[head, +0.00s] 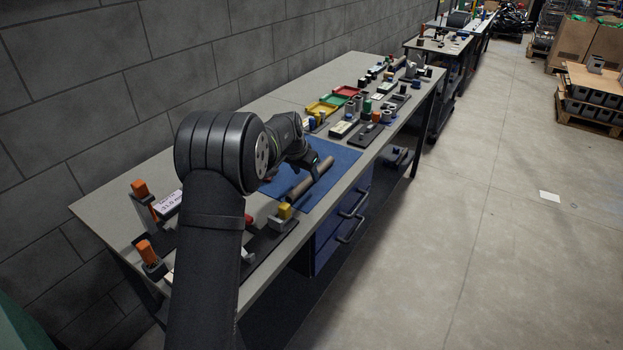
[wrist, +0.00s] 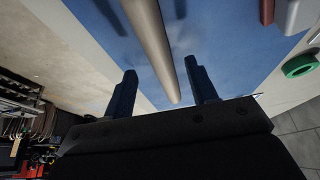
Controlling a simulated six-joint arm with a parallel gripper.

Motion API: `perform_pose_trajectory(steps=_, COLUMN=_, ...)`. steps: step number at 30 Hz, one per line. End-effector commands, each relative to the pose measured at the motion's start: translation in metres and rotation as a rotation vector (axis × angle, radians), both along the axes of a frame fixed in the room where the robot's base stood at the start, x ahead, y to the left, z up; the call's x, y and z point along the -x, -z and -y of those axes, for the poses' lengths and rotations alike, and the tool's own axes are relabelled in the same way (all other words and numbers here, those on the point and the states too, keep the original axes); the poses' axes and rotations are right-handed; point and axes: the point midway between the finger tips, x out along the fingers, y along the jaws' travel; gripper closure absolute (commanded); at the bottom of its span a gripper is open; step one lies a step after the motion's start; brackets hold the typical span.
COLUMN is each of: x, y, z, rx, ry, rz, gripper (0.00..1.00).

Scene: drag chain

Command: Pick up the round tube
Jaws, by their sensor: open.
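The round tube (head: 311,178) is a long, grey-brown cylinder lying on the blue mat (head: 340,160) near the front edge of the workbench. In the wrist view the tube (wrist: 154,40) runs from the top of the picture down between my two fingers. My gripper (wrist: 160,85) is open, with one dark finger on each side of the tube and visible gaps on both sides. In the head view my gripper (head: 314,165) is over the tube at the mat, partly hidden by my own arm. I cannot tell how far above the tube the fingertips are.
Yellow, green and red trays (head: 333,101) and several small parts stand on the bench beyond the mat. A yellow block (head: 285,211) sits on a dark fixture at the near end. Orange-topped posts (head: 140,189) stand at the near left. A grey block wall runs along the back.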

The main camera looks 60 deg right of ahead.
Motion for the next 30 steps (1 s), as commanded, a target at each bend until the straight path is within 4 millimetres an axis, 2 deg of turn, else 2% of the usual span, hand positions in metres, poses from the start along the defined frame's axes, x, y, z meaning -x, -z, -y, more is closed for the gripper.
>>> perform_pose_trajectory(steps=3, x=0.0, y=0.015, z=0.011, rx=-0.002, ry=0.001, rz=-0.001, gripper=0.48)
perform_pose_trajectory(steps=7, x=0.0, y=0.029, z=0.016, rx=-0.003, ry=0.0, rz=0.0, gripper=0.48)
perform_pose_trajectory(steps=16, x=-0.001, y=0.032, z=0.018, rx=0.0, ry=-0.001, rz=0.001, gripper=0.48)
perform_pose_trajectory(steps=24, x=-0.001, y=0.032, z=0.018, rx=-0.001, ry=-0.001, rz=0.001, gripper=1.0)
perform_pose_trajectory(steps=30, x=-0.001, y=0.031, z=0.018, rx=0.001, ry=-0.002, rz=0.001, gripper=1.0)
